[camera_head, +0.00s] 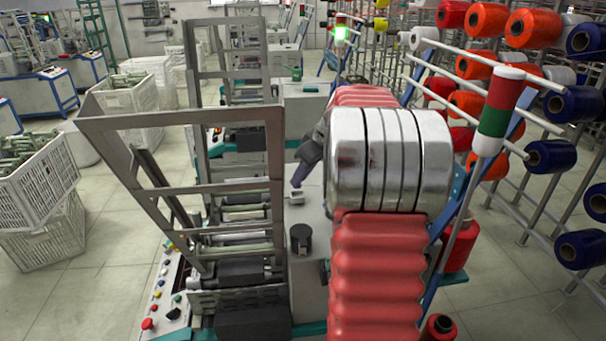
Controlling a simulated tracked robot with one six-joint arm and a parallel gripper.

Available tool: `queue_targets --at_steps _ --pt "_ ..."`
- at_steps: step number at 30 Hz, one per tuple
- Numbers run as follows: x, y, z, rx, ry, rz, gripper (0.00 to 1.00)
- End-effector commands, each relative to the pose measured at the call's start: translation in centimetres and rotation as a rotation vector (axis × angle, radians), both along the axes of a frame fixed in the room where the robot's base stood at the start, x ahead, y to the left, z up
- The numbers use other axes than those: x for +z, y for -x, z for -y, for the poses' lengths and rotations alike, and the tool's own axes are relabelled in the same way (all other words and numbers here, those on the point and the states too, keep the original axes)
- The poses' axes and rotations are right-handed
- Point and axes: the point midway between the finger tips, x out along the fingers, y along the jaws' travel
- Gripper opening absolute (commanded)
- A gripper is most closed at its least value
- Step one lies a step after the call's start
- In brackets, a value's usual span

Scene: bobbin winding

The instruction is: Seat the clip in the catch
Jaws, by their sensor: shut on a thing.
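My gripper (299,180) shows only in part, as a dark, blue-grey end pointing down over the pale top of the winding machine, left of my arm's silver and red sections. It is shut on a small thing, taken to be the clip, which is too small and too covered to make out. A small pale block (296,198) shows just below the tip. I cannot tell whether it is the clip, the catch or another machine part, nor whether the tip touches it. I cannot pick out the catch with certainty.
A grey metal frame (196,122) with rollers stands close left of my gripper. A black cylindrical part (301,240) stands on the machine top nearer the camera. A red, white and green signal post (497,110) and racks of thread spools stand right. White crates (38,183) stand left.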

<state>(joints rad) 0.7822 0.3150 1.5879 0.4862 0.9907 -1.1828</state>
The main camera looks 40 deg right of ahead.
Motion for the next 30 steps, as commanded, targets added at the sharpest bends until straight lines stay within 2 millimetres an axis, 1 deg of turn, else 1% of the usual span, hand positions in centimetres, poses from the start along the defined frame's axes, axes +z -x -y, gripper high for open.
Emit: queue_targets --at_steps 30 --pt "-2.2 0.0 0.0 0.0 0.0 -0.001 0.0"
